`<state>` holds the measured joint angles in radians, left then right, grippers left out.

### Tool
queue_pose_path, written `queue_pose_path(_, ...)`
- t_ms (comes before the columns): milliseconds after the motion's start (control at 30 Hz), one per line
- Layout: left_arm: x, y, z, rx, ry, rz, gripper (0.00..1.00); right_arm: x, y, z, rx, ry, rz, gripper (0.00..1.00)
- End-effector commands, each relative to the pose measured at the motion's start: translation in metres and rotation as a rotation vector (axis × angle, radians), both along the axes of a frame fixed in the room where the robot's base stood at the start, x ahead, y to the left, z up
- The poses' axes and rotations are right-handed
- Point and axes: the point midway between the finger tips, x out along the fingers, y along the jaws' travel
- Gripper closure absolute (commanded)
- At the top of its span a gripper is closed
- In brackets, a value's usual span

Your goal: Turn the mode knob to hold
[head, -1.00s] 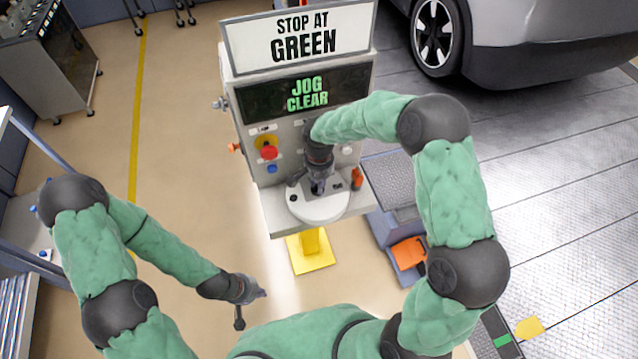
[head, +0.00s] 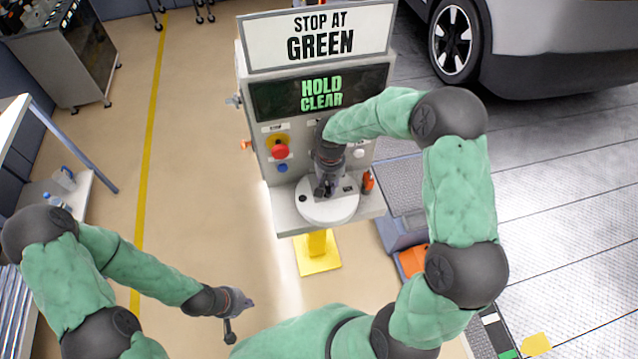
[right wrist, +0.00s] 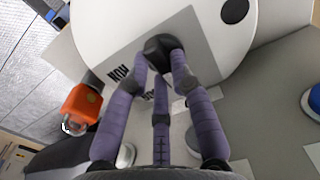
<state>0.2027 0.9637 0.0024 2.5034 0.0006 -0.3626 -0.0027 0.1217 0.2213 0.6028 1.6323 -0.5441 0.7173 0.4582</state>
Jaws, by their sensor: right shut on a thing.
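The mode knob (right wrist: 162,43) is a small black knob on a grey plate, seen in the right wrist view. My right gripper (right wrist: 159,66) is shut on it, with purple fingers on both sides. In the head view my right gripper (head: 326,188) reaches down over the white round dial (head: 342,210) of the console and hides the knob. The console's display (head: 320,93) reads HOLD and CLEAR in green. A printed label (right wrist: 118,75) lies beside the fingers; other lettering is partly hidden. My left gripper (head: 238,312) hangs empty over the floor with its fingers apart.
A sign (head: 320,42) reading STOP AT GREEN tops the console. A red button (head: 280,151) and a blue button (head: 282,168) sit left of my right arm. An orange item (right wrist: 82,103) is at the console's side. A car (head: 560,45) stands behind right.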

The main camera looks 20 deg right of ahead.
Motion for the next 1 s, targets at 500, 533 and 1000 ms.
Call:
queue_pose_path(500, 0.0000, 0.0000, -0.0001, 0.000, 0.000, 0.000, 1.00, -0.0021, -0.0047, 0.0003, -0.001, -0.001, 0.012, 1.00)
queue_pose_path(533, 0.0000, 0.0000, -0.0001, 0.000, 0.000, 0.000, 1.00, -0.0020, -0.0047, 0.0004, 0.000, -0.001, 0.012, 0.68)
queue_pose_path(1000, 0.0001, 0.0000, -0.0001, 0.000, 0.000, 0.000, 1.00, -0.0017, -0.0048, 0.0045, 0.000, -0.002, 0.009, 0.52)
